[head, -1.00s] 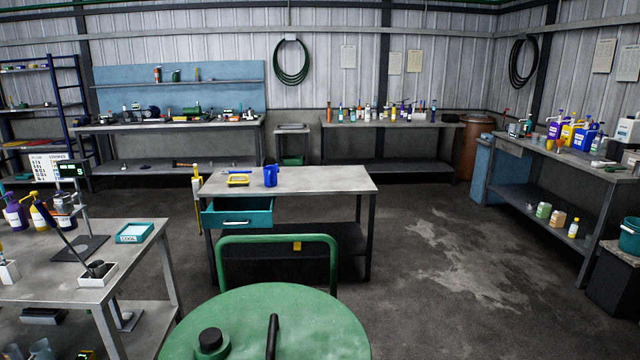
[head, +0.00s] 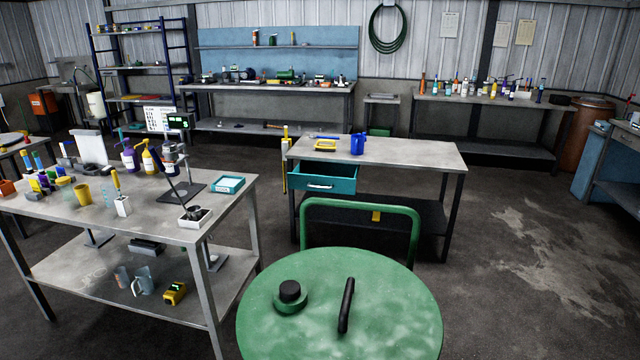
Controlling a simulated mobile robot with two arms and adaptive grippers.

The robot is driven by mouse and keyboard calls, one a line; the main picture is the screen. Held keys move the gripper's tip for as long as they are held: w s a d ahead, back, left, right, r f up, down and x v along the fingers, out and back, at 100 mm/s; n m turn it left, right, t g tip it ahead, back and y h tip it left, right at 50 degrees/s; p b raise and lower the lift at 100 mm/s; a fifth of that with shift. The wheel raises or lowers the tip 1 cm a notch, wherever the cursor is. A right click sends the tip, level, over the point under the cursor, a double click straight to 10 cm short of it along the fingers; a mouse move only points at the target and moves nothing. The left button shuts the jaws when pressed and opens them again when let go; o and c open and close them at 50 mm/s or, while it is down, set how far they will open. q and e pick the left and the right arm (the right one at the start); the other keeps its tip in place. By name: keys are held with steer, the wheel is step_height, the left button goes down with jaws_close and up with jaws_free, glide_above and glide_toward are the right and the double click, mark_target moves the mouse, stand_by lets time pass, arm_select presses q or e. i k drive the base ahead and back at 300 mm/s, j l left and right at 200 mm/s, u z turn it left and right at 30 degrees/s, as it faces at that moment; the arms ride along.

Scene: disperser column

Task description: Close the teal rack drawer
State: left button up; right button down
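The teal rack drawer (head: 327,180) hangs under the left part of the grey table (head: 430,153) in the middle of the room. It is pulled out, with its inside showing above the front panel and a pale handle on the front. Neither of my grippers shows in the head view.
A green drum (head: 370,310) with a black cap and a green rail (head: 360,204) stand between me and the drawer table. A workbench (head: 90,250) crowded with bottles and tools is at the left. A blue mug (head: 357,144) and yellow tray (head: 326,145) sit on the table. Open floor lies right.

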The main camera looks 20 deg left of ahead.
mark_target(327, 171)
steer(key=z, duration=0.25)
steer(key=l+z, duration=0.45)
steer(key=l, duration=0.15)
steer(key=i+l+z, duration=0.2)
steer(key=l+z, duration=0.25)
steer(key=i+l+u, duration=0.2)
steer(key=i+l, duration=0.9)
steer(key=i+j+u, duration=0.15)
steer(key=i+u, duration=0.2)
steer(key=i, duration=0.2)
steer(key=i+u, duration=0.35)
steer(key=i, duration=0.15)
steer(key=i+l+u, duration=0.15)
steer(key=i+u, duration=0.2)
steer(key=i, duration=0.2)
steer(key=i+u, duration=0.15)
steer(key=i, duration=0.5)
steer(key=i+l+u, duration=0.1)
steer(key=i, duration=0.6)
steer(key=i+l+u, duration=0.15)
steer(key=i, duration=0.5)
